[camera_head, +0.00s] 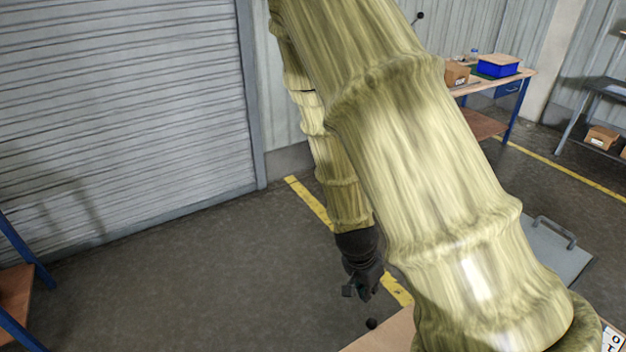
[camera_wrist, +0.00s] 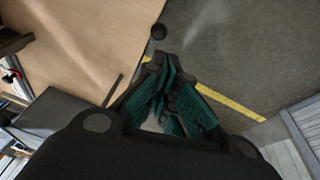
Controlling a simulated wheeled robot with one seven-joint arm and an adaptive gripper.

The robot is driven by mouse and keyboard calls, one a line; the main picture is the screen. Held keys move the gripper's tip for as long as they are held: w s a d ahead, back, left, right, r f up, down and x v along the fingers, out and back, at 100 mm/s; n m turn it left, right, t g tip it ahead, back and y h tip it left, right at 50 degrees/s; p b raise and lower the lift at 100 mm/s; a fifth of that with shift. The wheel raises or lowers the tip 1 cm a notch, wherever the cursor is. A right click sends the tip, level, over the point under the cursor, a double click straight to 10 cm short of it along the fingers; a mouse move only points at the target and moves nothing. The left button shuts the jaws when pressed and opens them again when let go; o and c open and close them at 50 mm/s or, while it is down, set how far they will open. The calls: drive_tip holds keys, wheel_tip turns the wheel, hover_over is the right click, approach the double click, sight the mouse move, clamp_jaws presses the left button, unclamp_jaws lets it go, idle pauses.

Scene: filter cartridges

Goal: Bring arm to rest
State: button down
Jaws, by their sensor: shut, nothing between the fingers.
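My arm crosses the middle of the camera_head view, and its lower section hangs down behind the nearer one. My gripper (camera_head: 360,288) is at the end of that section, pointing down above the floor, near the edge of a wooden surface. In the wrist view my gripper (camera_wrist: 165,100) has its green-lined fingers drawn together, with nothing seen held between them. No filter cartridge can be made out in either view.
A wooden surface (camera_head: 385,335) lies close below my arm and fills the upper left of the wrist view (camera_wrist: 90,45). A workbench (camera_head: 520,75) with a blue bin (camera_head: 498,66) and a cardboard box (camera_head: 456,75) stands at the back right. Open floor (camera_head: 200,270) lies left, before a roller shutter (camera_head: 120,100).

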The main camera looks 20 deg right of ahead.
drive_tip(key=d+f+p, duration=0.2)
drive_tip(key=d+f, duration=0.2)
drive_tip(key=f, duration=0.2)
drive_tip(key=shift+d+f, duration=0.25)
drive_tip(key=shift+d, duration=0.05)
drive_tip(key=shift+w, duration=0.1)
drive_tip(key=shift+a+r, duration=0.1)
idle(0.5)
